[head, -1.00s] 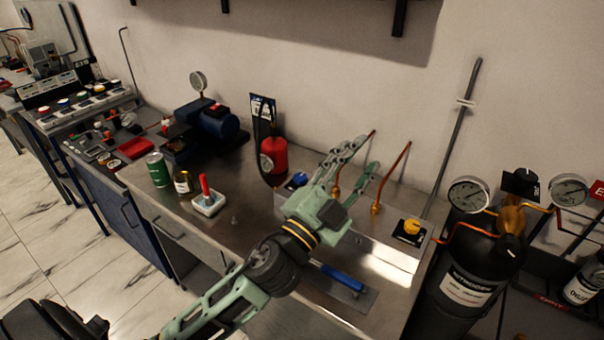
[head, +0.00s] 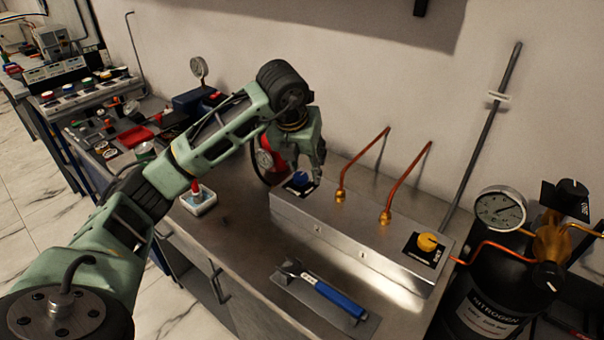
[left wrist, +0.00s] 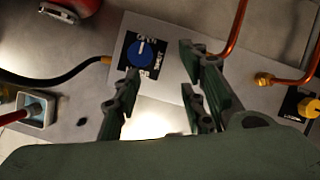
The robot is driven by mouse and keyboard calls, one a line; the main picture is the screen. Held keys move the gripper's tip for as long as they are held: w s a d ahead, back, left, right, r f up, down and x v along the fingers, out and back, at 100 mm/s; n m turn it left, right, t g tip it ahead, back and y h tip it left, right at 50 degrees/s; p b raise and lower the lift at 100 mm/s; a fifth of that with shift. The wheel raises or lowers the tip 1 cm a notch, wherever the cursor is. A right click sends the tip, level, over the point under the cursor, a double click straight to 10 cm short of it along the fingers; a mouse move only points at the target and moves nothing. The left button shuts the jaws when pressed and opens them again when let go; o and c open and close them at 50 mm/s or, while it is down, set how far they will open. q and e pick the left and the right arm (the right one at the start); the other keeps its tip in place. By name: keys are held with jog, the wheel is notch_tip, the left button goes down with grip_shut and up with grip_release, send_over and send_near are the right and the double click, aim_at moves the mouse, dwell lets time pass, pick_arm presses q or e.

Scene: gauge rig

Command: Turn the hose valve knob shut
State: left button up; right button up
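The blue valve knob (head: 300,179) sits on a dark label plate on top of the metal box (head: 330,207). In the left wrist view the blue knob (left wrist: 139,53) has a white mark, and a black hose (left wrist: 50,80) meets a brass fitting beside its plate. In the left wrist view my left gripper (left wrist: 160,66) is open and empty, with the knob ahead, near the left finger. My right gripper is not in view.
A blue-handled tool (head: 340,299) lies in front. A white dish (head: 198,203) stands left.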

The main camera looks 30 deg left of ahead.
aim_at(297, 176)
pick_arm(q)
jog(key=shift+n+g+y, duration=0.3)
jog(key=shift+n+y, duration=0.1)
jog(key=shift+y, duration=0.2)
jog(key=a+f, duration=0.1)
jog(key=f, duration=0.1)
jog(key=w+a+f+p, duration=0.1)
jog(key=f, duration=0.1)
jog(key=w+a+f, duration=0.1)
jog(key=a+f, duration=0.1)
jog(key=shift+w+f, duration=0.1)
jog(key=shift+f, duration=0.05)
grip_shut()
